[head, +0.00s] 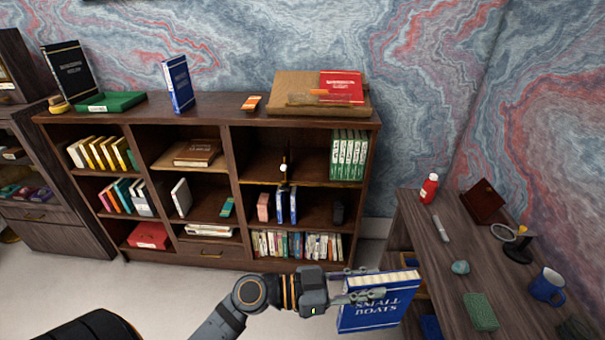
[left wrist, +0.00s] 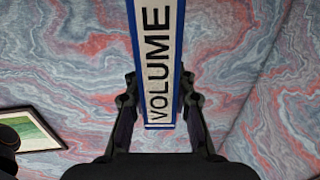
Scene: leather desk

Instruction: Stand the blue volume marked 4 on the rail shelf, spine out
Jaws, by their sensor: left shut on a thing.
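My left gripper (head: 362,288) is shut on a blue book (head: 378,312) with "SMALL BOATS" on its cover. It holds the book in the air in front of the bookcase's right end, beside the desk. The pale page edges face up. In the left wrist view the white spine band of the blue book (left wrist: 158,60) reads "VOLUME" between the fingers; no number shows. In the bookcase, two slim blue-and-white volumes (head: 286,206) stand in the right column's middle bay. I cannot tell for sure which shelf is the rail shelf. My right gripper is not in view.
The dark wooden bookcase (head: 215,119) holds several books. Green volumes (head: 348,155) fill the right of its upper right bay. Another blue book (head: 178,83) stands on top. The desk (head: 451,283) at right bears a red bottle (head: 429,188) and a blue mug (head: 547,286).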

